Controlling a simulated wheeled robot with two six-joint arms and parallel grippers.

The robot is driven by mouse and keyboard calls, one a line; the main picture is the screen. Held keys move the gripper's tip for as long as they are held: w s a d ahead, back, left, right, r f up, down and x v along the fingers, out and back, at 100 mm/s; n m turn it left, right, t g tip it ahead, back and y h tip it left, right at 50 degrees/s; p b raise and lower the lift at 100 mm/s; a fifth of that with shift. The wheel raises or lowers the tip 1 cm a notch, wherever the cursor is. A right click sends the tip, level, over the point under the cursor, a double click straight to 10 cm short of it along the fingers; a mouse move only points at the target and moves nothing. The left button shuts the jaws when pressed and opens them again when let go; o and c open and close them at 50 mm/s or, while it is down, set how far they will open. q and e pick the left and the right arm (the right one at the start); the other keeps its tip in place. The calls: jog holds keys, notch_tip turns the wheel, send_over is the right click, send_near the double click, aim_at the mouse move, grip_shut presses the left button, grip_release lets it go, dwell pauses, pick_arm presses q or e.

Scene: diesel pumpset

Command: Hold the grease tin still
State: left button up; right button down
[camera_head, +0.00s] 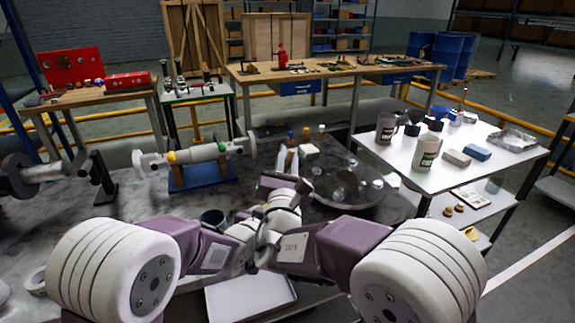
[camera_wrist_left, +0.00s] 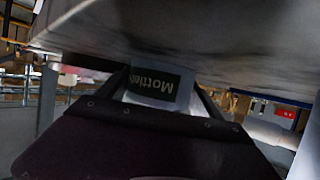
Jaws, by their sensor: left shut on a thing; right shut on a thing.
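In the left wrist view a pale thing with a dark label reading "Mottl..." upside down (camera_wrist_left: 155,84) sits between the dark fingers of my left gripper (camera_wrist_left: 160,95). It may be the grease tin, but I cannot be sure. The left gripper is shut on it. In the head view my arms meet at the middle, and their wrists overlap there. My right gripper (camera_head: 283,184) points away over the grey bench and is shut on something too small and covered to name. My left gripper is largely hidden there. A dark open cup (camera_head: 212,218) stands just left of the wrists.
The stained grey bench (camera_head: 130,205) bears a pump-like assembly (camera_head: 205,153) on a blue stand and a round tray (camera_head: 345,190) with small parts. A pale tray (camera_head: 250,297) lies below my arms. A white table (camera_head: 473,138) with mugs stands right.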

notch_tip(320, 180, up, 4)
jog(key=shift+f, duration=0.2)
dwell(0.5)
